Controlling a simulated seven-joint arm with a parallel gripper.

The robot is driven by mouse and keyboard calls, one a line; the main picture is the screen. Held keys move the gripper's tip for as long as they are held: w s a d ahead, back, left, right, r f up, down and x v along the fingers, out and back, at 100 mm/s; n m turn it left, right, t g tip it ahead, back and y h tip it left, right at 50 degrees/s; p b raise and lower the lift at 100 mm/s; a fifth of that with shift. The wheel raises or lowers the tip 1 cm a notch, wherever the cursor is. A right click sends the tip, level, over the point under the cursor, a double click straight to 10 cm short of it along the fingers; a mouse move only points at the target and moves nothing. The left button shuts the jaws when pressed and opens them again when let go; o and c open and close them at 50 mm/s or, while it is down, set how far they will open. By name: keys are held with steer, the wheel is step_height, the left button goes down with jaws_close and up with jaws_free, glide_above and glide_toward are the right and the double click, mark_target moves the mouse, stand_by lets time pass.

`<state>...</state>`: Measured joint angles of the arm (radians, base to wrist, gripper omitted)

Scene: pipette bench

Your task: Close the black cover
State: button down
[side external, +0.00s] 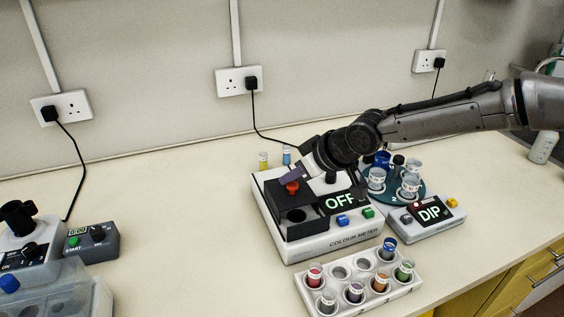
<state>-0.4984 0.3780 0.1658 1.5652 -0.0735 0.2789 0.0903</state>
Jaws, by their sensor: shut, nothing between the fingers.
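The white colour meter (345,242) stands in the middle of the bench, with a display reading OFF. On its left part is a black housing with a round dark well (297,215) that shows uncovered. The black cover (279,197), with a red knob (292,188) on it, is at the back of the well. I cannot tell whether it slides or hinges. My gripper (291,175) is shut and empty, tilted down just behind the red knob. Whether its fingers touch the knob or the cover cannot be told from this view.
A white rack (345,298) with several coloured vials stands in front of the meter. Two small vials (264,161) stand behind the meter. Open bench lies to the left.

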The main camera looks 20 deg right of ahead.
mark_target(299, 189)
steer(key=shift+s+f, duration=0.1)
steer(key=shift+s, duration=2.05)
